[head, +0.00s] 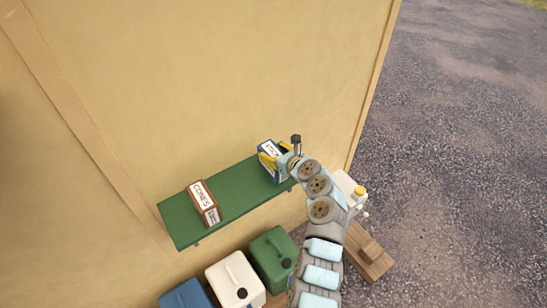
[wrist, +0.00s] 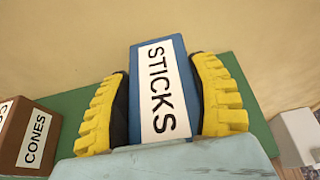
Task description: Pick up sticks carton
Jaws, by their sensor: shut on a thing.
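The sticks carton (wrist: 181,62) is a blue box with a white label reading STICKS. In the wrist view it stands between the two yellow-ridged fingers of my gripper (wrist: 165,95), which are shut on its two sides. In the head view the sticks carton (head: 268,147) is at the right end of the green shelf (head: 240,200), with my gripper (head: 277,160) around it and partly hiding it. I cannot tell whether its base still touches the shelf.
A brown cones carton (head: 204,203) stands on the left part of the shelf, apart from my gripper. A tan wall (head: 200,80) rises behind. Below are blue (head: 186,296), white (head: 235,280) and green (head: 273,257) canisters. A white container (head: 347,188) with a yellow cap is right of my arm.

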